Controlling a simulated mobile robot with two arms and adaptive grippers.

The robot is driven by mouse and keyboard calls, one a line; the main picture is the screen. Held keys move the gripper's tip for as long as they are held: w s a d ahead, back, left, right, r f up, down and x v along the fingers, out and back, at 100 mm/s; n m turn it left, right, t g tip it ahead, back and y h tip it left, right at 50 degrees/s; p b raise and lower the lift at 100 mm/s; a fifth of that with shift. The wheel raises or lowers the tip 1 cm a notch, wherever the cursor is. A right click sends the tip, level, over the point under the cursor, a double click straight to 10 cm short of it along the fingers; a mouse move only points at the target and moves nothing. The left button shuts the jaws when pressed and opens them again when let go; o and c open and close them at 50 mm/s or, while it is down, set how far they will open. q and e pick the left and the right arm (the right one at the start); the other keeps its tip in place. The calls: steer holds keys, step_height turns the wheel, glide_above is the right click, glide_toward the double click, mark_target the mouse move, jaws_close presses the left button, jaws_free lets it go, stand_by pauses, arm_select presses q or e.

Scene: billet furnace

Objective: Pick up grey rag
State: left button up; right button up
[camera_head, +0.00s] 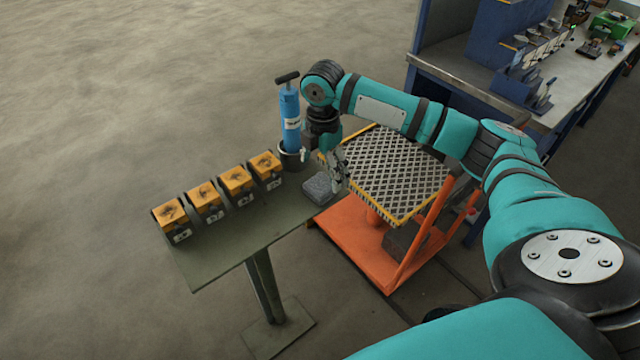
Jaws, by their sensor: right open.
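The grey rag (319,189) is a small folded block of cloth near the right end of a narrow green-grey table (238,232). My right gripper (341,182) points down at the rag's right side, at the table's end. Its fingers are apart and nothing shows between them. Whether a finger touches the rag I cannot tell. My left gripper is not in view.
Several yellow-topped boxes (236,181) stand in a row on the table. A blue hand pump (290,118) stands behind the rag. An orange cart (358,240) with a metal grate (395,172) is close on the right. A workbench (470,75) stands at back right.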

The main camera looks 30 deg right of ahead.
mark_target(320, 184)
steer(key=shift+s+f, duration=0.1)
steer(key=shift+f, duration=0.35)
steer(key=f, duration=0.1)
steer(key=f+p, duration=0.1)
steer(key=f, duration=0.1)
steer(key=f+p, duration=0.1)
steer(key=shift+w+a+f, duration=0.15)
steer(key=shift+w+f, duration=0.1)
steer(key=shift+f, duration=0.2)
steer(key=c, duration=0.8)
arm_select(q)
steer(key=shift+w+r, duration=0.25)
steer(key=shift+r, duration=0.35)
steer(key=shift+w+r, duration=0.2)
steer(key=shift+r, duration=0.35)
arm_select(e)
steer(key=c, duration=0.5)
